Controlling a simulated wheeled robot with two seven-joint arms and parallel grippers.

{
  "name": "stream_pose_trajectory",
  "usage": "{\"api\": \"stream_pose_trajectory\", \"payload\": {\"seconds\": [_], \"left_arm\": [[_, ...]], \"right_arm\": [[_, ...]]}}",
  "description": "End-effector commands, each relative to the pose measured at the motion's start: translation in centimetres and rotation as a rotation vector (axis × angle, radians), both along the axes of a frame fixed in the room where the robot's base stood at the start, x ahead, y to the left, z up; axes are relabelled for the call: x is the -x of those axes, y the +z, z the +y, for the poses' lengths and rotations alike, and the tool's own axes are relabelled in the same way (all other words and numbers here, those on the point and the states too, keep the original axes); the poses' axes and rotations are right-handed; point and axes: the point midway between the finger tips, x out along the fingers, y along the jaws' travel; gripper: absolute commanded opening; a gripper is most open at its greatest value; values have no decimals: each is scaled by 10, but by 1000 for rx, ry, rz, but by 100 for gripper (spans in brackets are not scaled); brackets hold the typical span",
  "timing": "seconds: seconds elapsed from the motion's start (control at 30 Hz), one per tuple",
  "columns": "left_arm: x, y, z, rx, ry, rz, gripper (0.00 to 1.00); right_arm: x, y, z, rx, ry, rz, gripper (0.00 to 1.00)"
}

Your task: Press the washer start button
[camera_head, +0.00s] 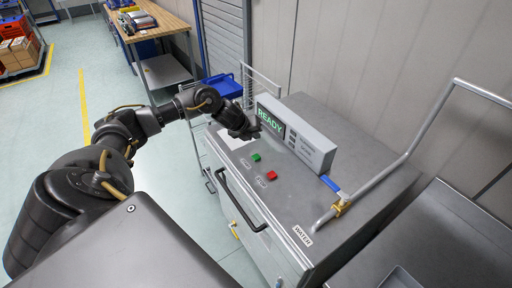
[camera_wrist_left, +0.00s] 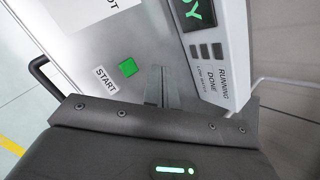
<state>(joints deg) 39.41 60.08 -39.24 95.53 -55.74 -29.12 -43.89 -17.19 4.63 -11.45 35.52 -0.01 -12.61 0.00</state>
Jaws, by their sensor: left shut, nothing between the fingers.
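The washer (camera_head: 300,215) is a grey metal cabinet with a flat top. Its green start button (camera_head: 255,157) sits on the top, beside a red button (camera_head: 271,175). In the left wrist view the green button (camera_wrist_left: 128,67) lies left of my fingertips, next to a label reading START. A display box (camera_head: 298,135) at the back of the top reads READY. My left gripper (camera_head: 251,133) is over the washer top, behind the green button and near the display. In the left wrist view its fingers (camera_wrist_left: 162,85) are shut and empty, apart from the button. My right gripper is not in view.
A metal pipe with a blue-handled brass valve (camera_head: 340,205) rises at the right of the top. A dark handle (camera_head: 238,200) is on the front. A blue bin (camera_head: 223,85) and a wooden workbench (camera_head: 150,25) stand behind. Open floor lies left.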

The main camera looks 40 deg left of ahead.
Motion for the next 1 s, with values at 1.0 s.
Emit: {"api": "stream_pose_trajectory", "payload": {"seconds": [1.0], "left_arm": [[0,-81,0,1,1,0,0]], "right_arm": [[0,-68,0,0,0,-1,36]]}}
